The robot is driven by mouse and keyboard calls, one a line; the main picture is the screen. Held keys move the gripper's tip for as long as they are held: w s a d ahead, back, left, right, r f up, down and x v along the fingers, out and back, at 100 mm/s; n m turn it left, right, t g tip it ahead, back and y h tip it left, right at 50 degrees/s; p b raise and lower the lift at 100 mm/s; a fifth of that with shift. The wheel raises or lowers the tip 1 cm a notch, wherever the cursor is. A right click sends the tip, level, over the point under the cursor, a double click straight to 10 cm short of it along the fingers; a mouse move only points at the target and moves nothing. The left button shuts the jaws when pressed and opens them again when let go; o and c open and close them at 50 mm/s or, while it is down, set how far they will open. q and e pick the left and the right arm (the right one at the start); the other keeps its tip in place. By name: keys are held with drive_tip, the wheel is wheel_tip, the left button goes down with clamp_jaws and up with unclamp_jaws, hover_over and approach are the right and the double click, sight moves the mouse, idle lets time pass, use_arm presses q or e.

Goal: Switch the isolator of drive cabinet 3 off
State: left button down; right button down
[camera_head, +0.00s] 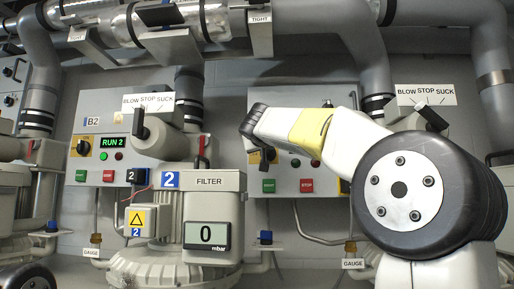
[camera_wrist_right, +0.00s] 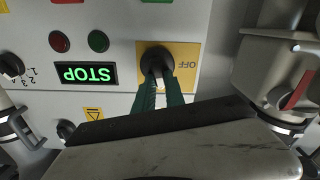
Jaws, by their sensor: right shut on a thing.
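The isolator is a black rotary knob (camera_wrist_right: 156,57) on a yellow plate marked OFF (camera_wrist_right: 187,52), upside down in the right wrist view. My right gripper (camera_wrist_right: 160,80) is shut on the knob, its two green fingers on either side of the handle. The cabinet's green display (camera_wrist_right: 86,75) reads STOP. In the head view my right arm reaches across the front of this cabinet (camera_head: 285,97) and hides much of it. Part of the yellow plate (camera_head: 254,158) shows below my wrist. The cabinet's number is not readable. My left gripper is not in view.
Left of it stands another cabinet (camera_head: 92,145) showing RUN 2, with its own isolator (camera_head: 82,147). A filter housing (camera_head: 213,181) with a display reading 0 stands in front. Grey pipes (camera_head: 350,40) run above. In the wrist view, grey machinery (camera_wrist_right: 270,75) is close on the right.

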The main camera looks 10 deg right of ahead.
drive_tip(key=shift+w+a+f+n, duration=0.1)
drive_tip(key=shift+a+f+n, duration=0.15)
drive_tip(key=shift+n, duration=2.25)
drive_tip(key=shift+w+a+f+n, duration=0.15)
drive_tip(key=shift+f+n, duration=0.25)
drive_tip(key=shift+n, duration=2.1)
drive_tip(key=shift+s+a+f+n, duration=0.1)
drive_tip(key=shift+a+f+n, duration=0.2)
drive_tip(key=shift+n, duration=2.2)
drive_tip(key=c, duration=1.4)
unclamp_jaws()
drive_tip(key=v, duration=0.7)
drive_tip(key=shift+s, duration=0.35)
